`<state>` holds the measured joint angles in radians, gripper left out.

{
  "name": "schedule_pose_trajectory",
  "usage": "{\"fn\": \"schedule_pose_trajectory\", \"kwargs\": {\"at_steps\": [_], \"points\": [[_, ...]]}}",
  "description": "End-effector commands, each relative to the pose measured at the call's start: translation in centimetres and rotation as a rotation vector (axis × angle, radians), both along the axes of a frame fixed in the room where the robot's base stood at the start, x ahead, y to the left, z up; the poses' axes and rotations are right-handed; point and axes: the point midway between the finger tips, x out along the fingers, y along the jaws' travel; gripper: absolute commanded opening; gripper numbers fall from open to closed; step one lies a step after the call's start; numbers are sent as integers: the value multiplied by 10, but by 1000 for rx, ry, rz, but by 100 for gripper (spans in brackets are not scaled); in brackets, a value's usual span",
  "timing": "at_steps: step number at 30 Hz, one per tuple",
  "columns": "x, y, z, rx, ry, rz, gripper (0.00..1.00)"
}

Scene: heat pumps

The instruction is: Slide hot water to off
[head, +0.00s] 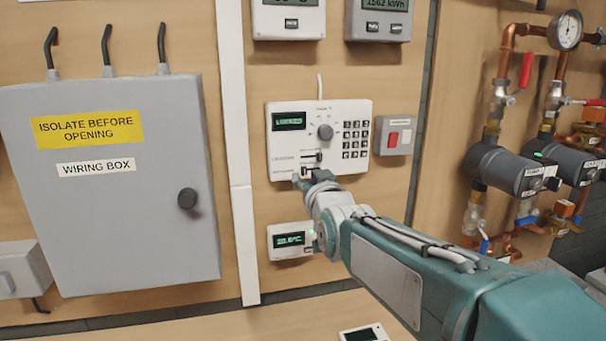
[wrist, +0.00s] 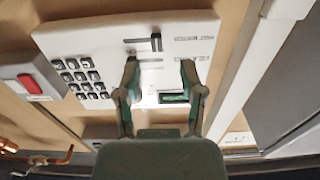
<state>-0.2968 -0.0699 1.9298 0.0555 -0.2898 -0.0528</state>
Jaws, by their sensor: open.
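A white control panel (head: 345,115) has a green display, a round dial, a keypad and two horizontal sliders low on its face. The upper slider (head: 312,157) shows in the head view; my gripper (head: 309,180) partly covers the lower one. The wrist view shows the panel (wrist: 100,38) upside down. There, one slider's dark knob (wrist: 156,42) stands at the right end of its slot, beyond my fingertips. My gripper (wrist: 160,64) is open and empty, its fingers spread in front of the panel. The slider labels are too blurred to read; contact is unclear.
A small grey box with a red switch (head: 393,138) is right of the panel. A small display unit (head: 287,241) is below it. A grey wiring box (head: 110,190) is at left, beyond a white vertical strip (head: 236,150). Copper pipes and pumps (head: 500,168) stand at right.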

Motion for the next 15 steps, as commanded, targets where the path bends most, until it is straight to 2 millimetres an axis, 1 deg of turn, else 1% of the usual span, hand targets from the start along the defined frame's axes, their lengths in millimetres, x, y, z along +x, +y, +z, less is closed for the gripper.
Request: {"fn": "schedule_pose_trajectory", "kwargs": {"at_steps": [1,9,12,15], "points": [[-10,-1,1,0,-2,1,51],[-54,-11,-1,-3,-1,3,51],[-67,-13,-1,-2,0,3,51],[-75,-15,-2,-3,1,4,51]]}}
